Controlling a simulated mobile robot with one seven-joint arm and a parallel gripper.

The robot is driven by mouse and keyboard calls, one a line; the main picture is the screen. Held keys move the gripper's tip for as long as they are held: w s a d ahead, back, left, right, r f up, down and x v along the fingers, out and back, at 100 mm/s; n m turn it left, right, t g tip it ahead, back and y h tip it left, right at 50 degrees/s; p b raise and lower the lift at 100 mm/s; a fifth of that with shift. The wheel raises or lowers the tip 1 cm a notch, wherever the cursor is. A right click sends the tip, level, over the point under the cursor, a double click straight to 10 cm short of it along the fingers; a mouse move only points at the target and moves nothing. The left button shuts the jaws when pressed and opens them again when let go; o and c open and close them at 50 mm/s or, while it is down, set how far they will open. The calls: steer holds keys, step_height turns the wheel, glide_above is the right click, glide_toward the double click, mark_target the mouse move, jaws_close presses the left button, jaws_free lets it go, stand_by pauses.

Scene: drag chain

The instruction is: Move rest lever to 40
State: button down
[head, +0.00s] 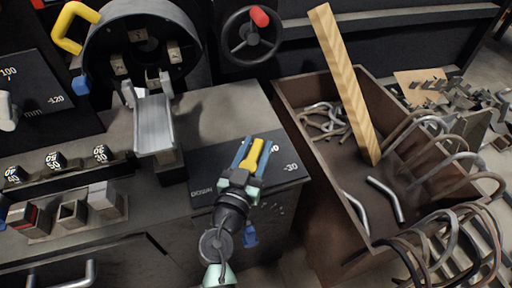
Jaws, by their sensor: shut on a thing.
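My gripper (254,153) reaches up from the bottom middle, its two bluish fingers closed on either side of a yellow lever handle (257,147). The handle stands over a dark scale plate (284,172) on the bench top. The plate shows "-30" and part of a "0" at its right, and "DOWN" at its lower left. No 40 can be read on this plate; my gripper hides part of it. The lever's lower part and any pointer are hidden. A silver V-shaped trough (155,125) stands to the left, below a round dark chuck (140,45).
A brown bin (300,190) with bent rods and a wooden bar (345,85) stands close on the right. A red-knobbed handwheel (250,35) is behind. Small blocks with numbers (55,160) and square tubes (72,212) lie left. A yellow handle (70,40) sits upper left.

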steer(key=shift+f+b, duration=0.15)
steer(key=shift+b, duration=0.2)
steer(key=shift+f+h+b, duration=0.1)
steer(key=shift+h+b, duration=0.2)
steer(key=shift+b, duration=0.15)
steer(key=shift+s+d+m+g+h+b, duration=0.1)
steer(key=shift+d+m+g+h+b, duration=0.1)
steer(key=shift+m+g+h+b, duration=0.25)
steer(key=shift+r, duration=0.2)
steer(key=c, duration=0.7)
jaws_free()
steer(key=v, duration=1.3)
steer(key=shift+f, duration=0.1)
